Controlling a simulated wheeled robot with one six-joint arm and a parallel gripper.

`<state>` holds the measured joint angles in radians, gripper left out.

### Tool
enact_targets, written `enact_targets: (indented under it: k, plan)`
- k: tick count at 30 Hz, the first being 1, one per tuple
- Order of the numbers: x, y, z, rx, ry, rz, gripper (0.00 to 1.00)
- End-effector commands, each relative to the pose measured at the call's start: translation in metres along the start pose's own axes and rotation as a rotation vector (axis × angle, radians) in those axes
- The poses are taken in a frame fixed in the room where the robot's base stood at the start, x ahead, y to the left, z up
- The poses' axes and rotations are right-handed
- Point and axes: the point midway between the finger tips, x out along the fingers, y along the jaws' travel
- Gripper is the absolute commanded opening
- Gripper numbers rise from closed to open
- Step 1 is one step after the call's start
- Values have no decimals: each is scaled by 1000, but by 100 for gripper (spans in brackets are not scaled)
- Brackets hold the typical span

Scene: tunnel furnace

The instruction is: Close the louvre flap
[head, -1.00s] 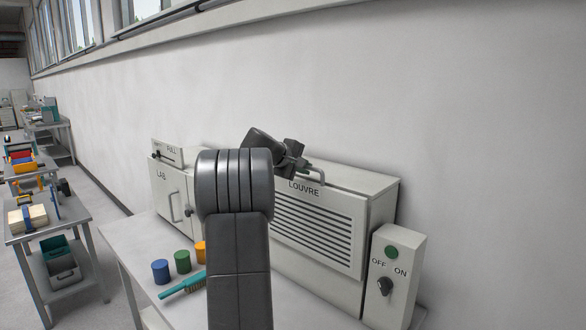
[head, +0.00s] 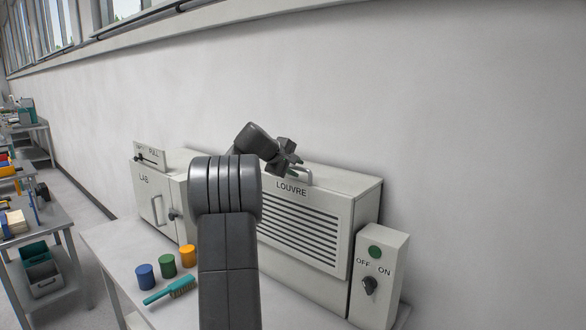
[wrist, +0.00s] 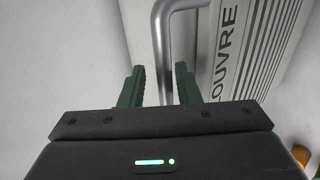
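The louvre flap (head: 303,233) is a pale slatted front panel marked LOUVRE on the grey cabinet on the bench. A bar handle (head: 304,176) stands up at its top edge. It also shows in the wrist view as a bent silver bar (wrist: 162,50). My gripper (head: 292,163) is at the top of the cabinet, by the handle. In the wrist view its two green fingers (wrist: 159,86) are apart, with the handle bar running between them. They do not appear closed on the bar. My arm hides the flap's left end in the head view.
A control box (head: 379,275) with an OFF/ON knob and green button stands at the right. A LAB cabinet (head: 153,192) stands at the left. Blue, green and orange cylinders (head: 168,265) and a teal brush (head: 170,291) lie on the bench (head: 112,238) in front.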

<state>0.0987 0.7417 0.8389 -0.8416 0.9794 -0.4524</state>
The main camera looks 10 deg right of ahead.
Motion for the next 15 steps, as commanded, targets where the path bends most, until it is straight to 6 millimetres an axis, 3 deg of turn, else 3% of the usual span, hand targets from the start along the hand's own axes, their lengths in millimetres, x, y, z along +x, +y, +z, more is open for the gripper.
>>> enact_targets:
  k: [8, 15]
  plan:
    - [-3, -2, -1, -1, 0, -2, 29]
    - [-39, -3, -2, 1, 4, 0, 29]
